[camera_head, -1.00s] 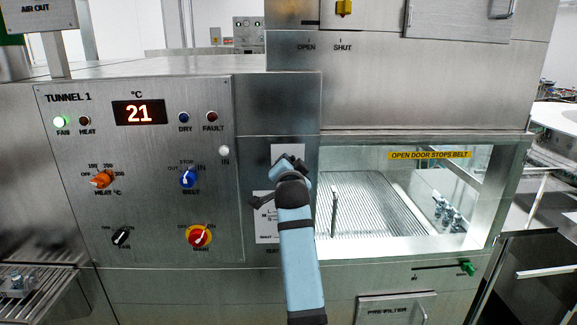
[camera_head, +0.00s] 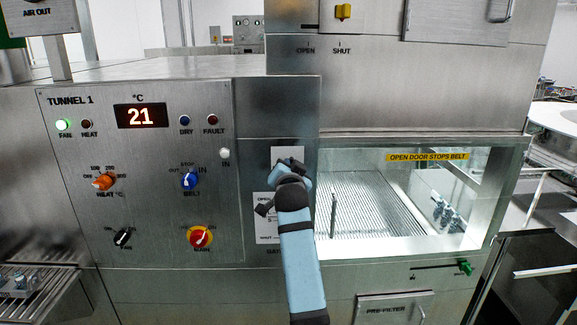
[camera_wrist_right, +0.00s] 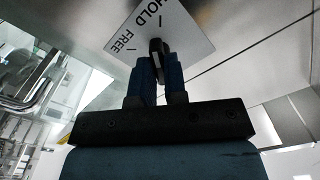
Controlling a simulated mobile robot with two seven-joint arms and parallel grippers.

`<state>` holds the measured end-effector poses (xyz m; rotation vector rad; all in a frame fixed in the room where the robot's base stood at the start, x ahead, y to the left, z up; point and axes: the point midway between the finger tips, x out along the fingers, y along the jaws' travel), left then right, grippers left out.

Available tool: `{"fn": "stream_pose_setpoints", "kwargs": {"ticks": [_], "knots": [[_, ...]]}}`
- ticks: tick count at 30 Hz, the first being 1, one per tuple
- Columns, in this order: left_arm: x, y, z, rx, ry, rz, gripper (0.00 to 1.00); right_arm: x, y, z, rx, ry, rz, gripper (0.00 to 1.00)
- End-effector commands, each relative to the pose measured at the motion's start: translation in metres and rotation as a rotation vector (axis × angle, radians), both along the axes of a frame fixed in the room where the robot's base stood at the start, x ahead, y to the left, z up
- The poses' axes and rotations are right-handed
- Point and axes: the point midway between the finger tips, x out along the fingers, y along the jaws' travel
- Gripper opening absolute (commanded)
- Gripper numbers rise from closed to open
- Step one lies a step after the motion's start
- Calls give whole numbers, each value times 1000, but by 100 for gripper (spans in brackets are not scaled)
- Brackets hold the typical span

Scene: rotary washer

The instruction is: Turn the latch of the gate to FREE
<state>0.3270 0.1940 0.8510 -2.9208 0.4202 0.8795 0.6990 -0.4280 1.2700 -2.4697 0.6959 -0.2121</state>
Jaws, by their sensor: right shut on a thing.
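The gate's latch is a small dark knob (camera_wrist_right: 158,47) in the right wrist view. It sits on a white plate (camera_wrist_right: 185,28) marked HOLD and FREE. My right gripper (camera_wrist_right: 155,68) is shut on the knob, with one blue finger on each side of it. Which mark the latch points to cannot be told, as the fingers cover much of it. In the head view my right gripper (camera_head: 291,168) is at the white plate (camera_head: 287,153) left of the glass door and hides the latch. My left gripper is not in view.
The control panel (camera_head: 150,220) with several knobs and lamps is left of my right arm. The glass door (camera_head: 400,200) with an upright handle (camera_head: 333,215) is close on its right. A card (camera_head: 266,228) with lettering lies just below the latch plate.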

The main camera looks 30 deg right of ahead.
Motion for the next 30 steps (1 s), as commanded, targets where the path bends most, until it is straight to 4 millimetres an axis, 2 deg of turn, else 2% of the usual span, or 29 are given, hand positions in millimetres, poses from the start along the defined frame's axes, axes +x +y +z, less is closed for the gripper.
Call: {"fn": "stream_pose_setpoints", "kwargs": {"ticks": [1, 12, 30], "knots": [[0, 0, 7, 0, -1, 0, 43, 0, 0, 4, -34, 20, 1, 0], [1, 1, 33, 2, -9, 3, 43, 0, 0, 5, -333, 201, 0, 0], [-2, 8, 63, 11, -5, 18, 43, 0, -1, 6, -815, 494, -3, 0]]}}
